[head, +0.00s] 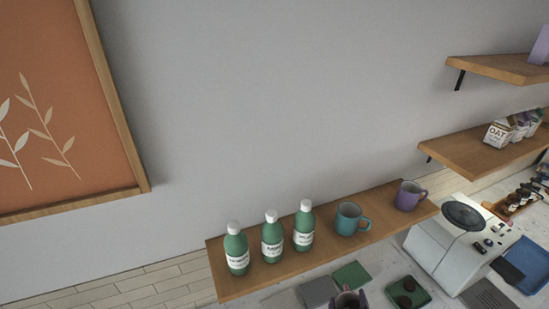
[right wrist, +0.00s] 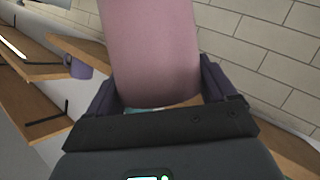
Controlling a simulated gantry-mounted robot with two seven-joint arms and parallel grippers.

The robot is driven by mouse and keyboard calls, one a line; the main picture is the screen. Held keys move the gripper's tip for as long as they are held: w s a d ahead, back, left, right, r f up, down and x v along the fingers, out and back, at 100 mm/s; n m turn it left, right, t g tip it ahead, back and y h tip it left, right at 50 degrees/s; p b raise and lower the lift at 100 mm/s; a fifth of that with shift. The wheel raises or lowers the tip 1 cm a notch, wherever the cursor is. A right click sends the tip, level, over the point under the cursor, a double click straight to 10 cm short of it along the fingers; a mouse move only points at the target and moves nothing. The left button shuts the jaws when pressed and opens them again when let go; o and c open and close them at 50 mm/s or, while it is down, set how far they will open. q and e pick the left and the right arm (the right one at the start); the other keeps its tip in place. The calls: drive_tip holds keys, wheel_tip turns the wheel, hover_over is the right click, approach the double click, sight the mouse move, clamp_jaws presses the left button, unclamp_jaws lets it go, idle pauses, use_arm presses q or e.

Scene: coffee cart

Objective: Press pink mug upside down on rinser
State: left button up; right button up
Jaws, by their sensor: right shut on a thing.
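The pink mug (right wrist: 150,45) fills the upper middle of the right wrist view. My right gripper (right wrist: 160,88) is shut on it, with a dark finger on each side of the mug. In the head view, my right gripper (head: 348,299) shows only at the bottom edge, in front of the counter. The mug is small and mostly cut off there, so its tilt is hard to tell. I cannot pick out the rinser for certain. My left gripper is not in view.
A wooden shelf (head: 227,285) holds several things: green bottles (head: 272,237), a teal mug (head: 348,219) and a purple mug (head: 408,196). Below are a green mat (head: 352,275), a grey flat piece (head: 318,292) and a green tray (head: 424,296). A white machine (head: 437,250) stands right.

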drive_tip(key=shift+r, duration=0.1)
drive_tip(key=n+h, duration=0.1)
drive_tip(key=n, duration=0.1)
drive_tip(key=shift+w+n+t, duration=0.1)
drive_tip(key=shift+n+t, duration=0.3)
drive_tip(key=shift+n+h, duration=0.6)
drive_tip(key=shift+n, duration=0.1)
drive_tip(key=shift+n+t+h, duration=0.3)
drive_tip(key=shift+n+t, duration=0.1)
drive_tip(key=shift+n, duration=0.4)
drive_tip(key=n+t+h, duration=0.1)
drive_tip(key=n, duration=0.2)
drive_tip(key=shift+n, duration=0.4)
